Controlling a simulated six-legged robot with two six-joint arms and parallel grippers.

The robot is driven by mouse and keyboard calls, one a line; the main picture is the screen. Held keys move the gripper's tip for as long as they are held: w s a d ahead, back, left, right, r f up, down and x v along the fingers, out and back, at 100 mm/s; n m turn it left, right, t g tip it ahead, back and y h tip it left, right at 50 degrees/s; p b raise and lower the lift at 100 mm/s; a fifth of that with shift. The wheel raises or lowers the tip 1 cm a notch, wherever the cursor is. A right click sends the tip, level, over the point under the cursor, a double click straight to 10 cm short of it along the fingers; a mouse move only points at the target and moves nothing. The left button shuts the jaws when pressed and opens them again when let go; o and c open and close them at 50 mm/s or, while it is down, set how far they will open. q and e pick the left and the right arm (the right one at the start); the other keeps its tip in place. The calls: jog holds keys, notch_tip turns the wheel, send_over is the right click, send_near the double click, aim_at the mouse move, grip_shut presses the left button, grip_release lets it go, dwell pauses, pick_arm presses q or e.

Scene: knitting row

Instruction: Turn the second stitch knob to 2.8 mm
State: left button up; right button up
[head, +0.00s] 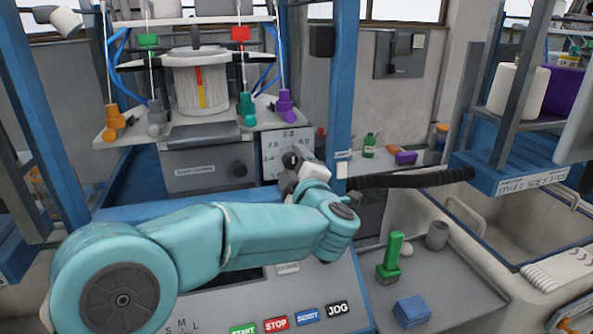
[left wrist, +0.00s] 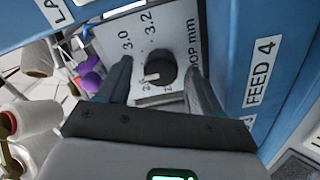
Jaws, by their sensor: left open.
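The stitch knob (left wrist: 161,69) is a dark round knob on a pale dial plate (left wrist: 178,28) marked 3.0, 3.2 and "mm" in the left wrist view. My left gripper (left wrist: 158,72) is open, with one finger on each side of the knob and gaps showing between fingers and knob. In the head view, my left gripper (head: 293,163) is at the dial plate (head: 273,152), where 2.6 and 2.8 show; it hides much of the knob. I cannot tell the value at the pointer. My right gripper is not in view.
A blue post (head: 342,85) stands right beside the dial; its FEED 4 label (left wrist: 262,72) shows in the wrist view. A black hose (head: 410,179) runs right. A panel with START, STOP and JOG buttons (head: 337,309) lies below my arm. A green-handled tool (head: 390,258) is at right.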

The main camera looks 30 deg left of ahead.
pick_arm(q)
jog(key=b+v, duration=0.2)
jog(key=v, duration=1.4)
jog(key=shift+d, duration=0.1)
